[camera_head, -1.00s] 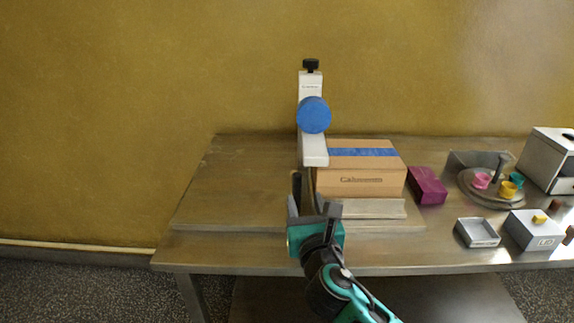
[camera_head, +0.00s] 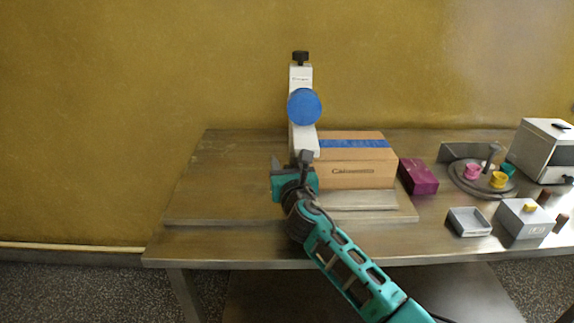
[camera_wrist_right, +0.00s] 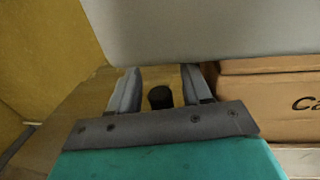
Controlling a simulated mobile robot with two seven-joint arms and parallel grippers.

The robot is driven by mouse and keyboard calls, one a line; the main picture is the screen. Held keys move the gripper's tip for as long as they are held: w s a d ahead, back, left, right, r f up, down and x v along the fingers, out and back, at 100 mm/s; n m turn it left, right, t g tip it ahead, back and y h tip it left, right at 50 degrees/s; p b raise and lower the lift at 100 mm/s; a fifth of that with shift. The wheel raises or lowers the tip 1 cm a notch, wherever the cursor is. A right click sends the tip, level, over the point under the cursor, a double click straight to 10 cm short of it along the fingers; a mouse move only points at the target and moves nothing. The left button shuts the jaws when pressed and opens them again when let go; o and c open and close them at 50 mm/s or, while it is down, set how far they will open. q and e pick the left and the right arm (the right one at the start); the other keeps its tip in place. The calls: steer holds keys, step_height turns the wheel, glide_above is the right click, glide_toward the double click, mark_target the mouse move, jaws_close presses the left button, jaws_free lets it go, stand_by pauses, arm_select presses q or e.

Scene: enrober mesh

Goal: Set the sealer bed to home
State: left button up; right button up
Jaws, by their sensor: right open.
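The sealer stands on the table as a white upright arm (camera_head: 302,136) with a blue disc (camera_head: 304,106) and a black knob (camera_head: 300,57) on top. A flat bed plate (camera_head: 235,190) lies under it. A cardboard box (camera_head: 365,175) with blue tape rests to the right of the arm. My right gripper (camera_head: 293,163) is at the lower end of the white arm, partly hiding it. In the right wrist view the jaws (camera_wrist_right: 158,92) are apart. A small dark round part (camera_wrist_right: 160,97) shows between them; I cannot tell whether they touch it. My left gripper is not in view.
A purple box (camera_head: 419,177), an open grey tray (camera_head: 469,222), a grey box with a yellow top piece (camera_head: 522,218), a round stand with coloured cups (camera_head: 480,182) and a white machine (camera_head: 541,150) fill the right side. The bed's left part is clear.

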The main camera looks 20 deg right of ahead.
jaws_close()
stand_by(0.4)
